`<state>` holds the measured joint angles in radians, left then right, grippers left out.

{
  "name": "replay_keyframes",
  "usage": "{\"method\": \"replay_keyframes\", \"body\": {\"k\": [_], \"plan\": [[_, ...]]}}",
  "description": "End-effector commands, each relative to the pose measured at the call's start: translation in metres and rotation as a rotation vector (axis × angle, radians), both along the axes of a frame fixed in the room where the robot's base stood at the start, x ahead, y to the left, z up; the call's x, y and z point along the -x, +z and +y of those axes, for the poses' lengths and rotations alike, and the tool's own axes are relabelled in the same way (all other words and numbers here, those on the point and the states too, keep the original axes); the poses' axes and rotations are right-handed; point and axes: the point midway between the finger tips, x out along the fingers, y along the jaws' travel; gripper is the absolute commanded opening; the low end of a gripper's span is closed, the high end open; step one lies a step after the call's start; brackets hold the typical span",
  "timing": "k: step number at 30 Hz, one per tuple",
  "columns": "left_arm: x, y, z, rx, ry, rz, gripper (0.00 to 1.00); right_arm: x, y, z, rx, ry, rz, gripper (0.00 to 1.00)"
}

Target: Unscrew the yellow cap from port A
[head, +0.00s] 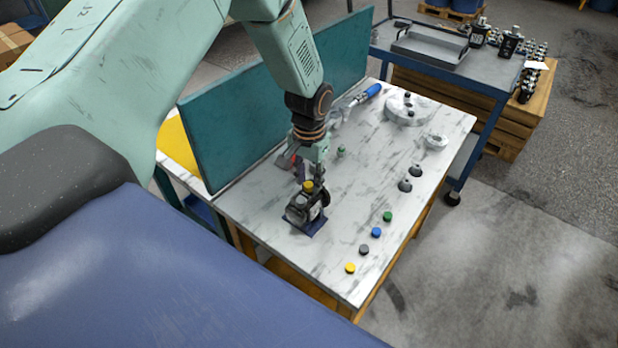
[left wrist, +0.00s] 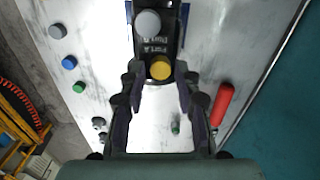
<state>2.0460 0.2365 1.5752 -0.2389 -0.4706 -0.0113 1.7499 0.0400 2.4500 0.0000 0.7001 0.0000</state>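The yellow cap (head: 308,186) sits on top of the dark hydraulic motor (head: 304,210) on the marble-look table. In the left wrist view the yellow cap (left wrist: 160,68) is beside the "Port A" lettering, and a grey cap (left wrist: 147,22) is beside the "Port B" lettering. My left gripper (head: 317,176) points down over the motor. In the left wrist view the left gripper (left wrist: 159,80) is open, with its fingertips spread apart on either side of the yellow cap and gaps showing. Whether they are level with the cap's height I cannot tell. My right gripper is out of view.
Loose yellow (head: 350,268), grey (head: 364,249), blue (head: 376,232) and green (head: 387,216) caps lie along the table's right edge. A red-handled tool (left wrist: 222,103) lies near the gripper. A teal panel (head: 235,125) stands behind the motor. Free tabletop lies in front.

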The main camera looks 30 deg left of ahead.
Motion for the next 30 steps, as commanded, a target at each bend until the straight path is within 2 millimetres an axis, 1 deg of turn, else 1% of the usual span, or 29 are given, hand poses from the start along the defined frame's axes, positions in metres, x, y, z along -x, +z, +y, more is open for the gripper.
{"method": "replay_keyframes", "body": {"k": [3,8,30], "plan": [[0.0,-0.0005,0.0001,0.0,-0.128,0.0,0.32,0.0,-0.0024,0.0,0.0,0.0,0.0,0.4],[0.0002,-0.0003,0.0001,0.0,-0.224,0.0,0.32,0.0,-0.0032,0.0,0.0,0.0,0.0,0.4],[0.0005,0.0004,0.0005,0.0,-0.227,0.0,0.32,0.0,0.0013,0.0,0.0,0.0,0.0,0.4]]}}
